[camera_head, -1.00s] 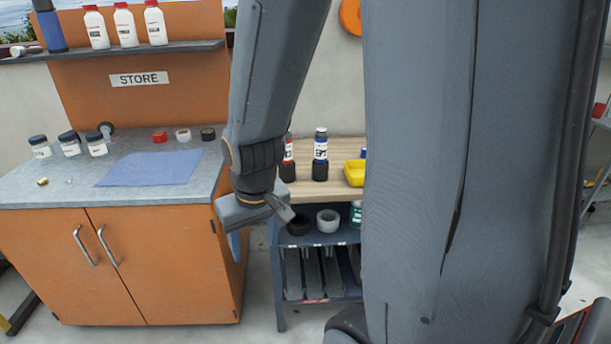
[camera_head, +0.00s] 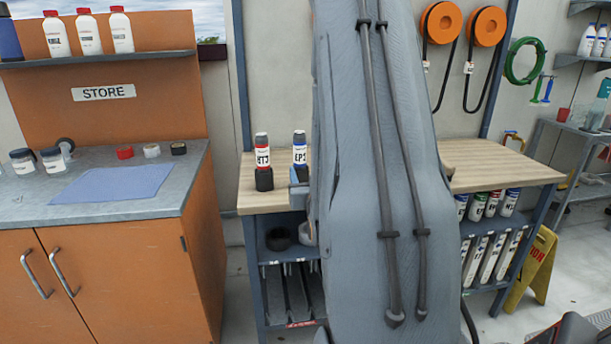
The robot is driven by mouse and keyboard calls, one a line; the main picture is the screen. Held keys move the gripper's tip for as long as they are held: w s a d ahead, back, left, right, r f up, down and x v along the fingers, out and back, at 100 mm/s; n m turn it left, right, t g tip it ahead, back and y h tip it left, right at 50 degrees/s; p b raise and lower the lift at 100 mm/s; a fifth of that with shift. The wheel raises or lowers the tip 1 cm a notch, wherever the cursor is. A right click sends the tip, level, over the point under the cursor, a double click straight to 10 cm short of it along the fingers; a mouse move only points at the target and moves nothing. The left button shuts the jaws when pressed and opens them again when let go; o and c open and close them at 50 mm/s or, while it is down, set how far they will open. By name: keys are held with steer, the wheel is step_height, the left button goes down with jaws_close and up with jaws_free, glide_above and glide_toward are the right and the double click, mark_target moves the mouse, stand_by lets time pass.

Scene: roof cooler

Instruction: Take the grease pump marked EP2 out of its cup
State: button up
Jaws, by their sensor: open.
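The grease pump marked EP2 (camera_head: 300,152) stands upright at the left of the wooden bench. It has a dark cap and a white label with blue bands. Its lower end and its cup are mostly hidden behind a blue-grey part that looks like my gripper (camera_head: 299,190). Most of the gripper is hidden behind my arm. It is open, close in front of the pump in the picture; I cannot tell whether they touch. Left of it a similar pump with a red label (camera_head: 263,155) stands in a black cup (camera_head: 264,180).
The wooden bench (camera_head: 500,170) has bare top at right. Below it are a black ring (camera_head: 278,239) and several bottles. At left, the orange cabinet (camera_head: 110,280) carries jars and a blue cloth (camera_head: 113,184). A yellow floor sign (camera_head: 535,270) stands at right.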

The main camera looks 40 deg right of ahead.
mark_target(301, 155)
steer(key=b+x, duration=0.2)
steer(key=x, duration=1.4)
steer(key=shift+s+d+r, duration=0.1)
jaws_close()
